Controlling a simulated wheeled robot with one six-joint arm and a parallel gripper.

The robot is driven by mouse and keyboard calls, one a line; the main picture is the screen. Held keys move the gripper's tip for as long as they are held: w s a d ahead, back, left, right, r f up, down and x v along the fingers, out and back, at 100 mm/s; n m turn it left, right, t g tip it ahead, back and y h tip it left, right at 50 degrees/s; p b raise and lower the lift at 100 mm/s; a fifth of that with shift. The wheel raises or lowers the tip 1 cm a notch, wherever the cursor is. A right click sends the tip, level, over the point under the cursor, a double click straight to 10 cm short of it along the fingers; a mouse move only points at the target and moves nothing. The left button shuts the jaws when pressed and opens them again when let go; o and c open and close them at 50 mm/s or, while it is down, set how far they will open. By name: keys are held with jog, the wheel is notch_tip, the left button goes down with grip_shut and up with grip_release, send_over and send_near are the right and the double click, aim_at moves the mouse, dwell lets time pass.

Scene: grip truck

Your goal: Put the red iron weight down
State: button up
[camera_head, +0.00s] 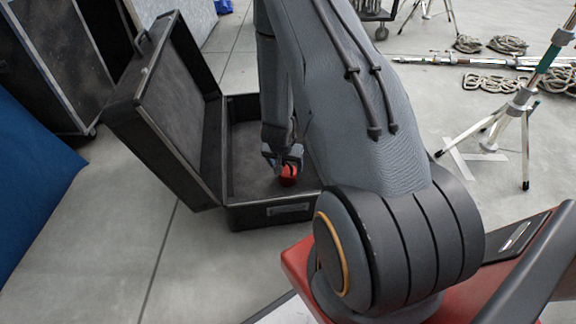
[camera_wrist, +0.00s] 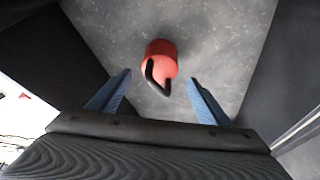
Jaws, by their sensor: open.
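The red iron weight (camera_head: 288,175) is inside the open black case (camera_head: 268,215), low in its base near the front right in the head view. In the wrist view, the weight (camera_wrist: 161,61) is a round red body with a dark handle, resting on the grey case floor (camera_wrist: 215,40). My gripper (camera_head: 284,158) reaches down into the case just over the weight. In the wrist view, its two blue fingers (camera_wrist: 158,90) are spread wide, one on each side of the handle, not touching it. My arm hides part of the case's right side.
The case lid (camera_head: 165,115) stands open on the left. A dark trunk (camera_head: 55,60) and a blue panel (camera_head: 30,165) are farther left. A tripod stand (camera_head: 520,110) and coiled ropes (camera_head: 492,83) are on the right. Grey floor is clear in front of the case.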

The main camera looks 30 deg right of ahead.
jog(key=p+v, duration=0.2)
jog(key=v, duration=0.3)
jog(key=shift+r, duration=0.1)
dwell(0.4)
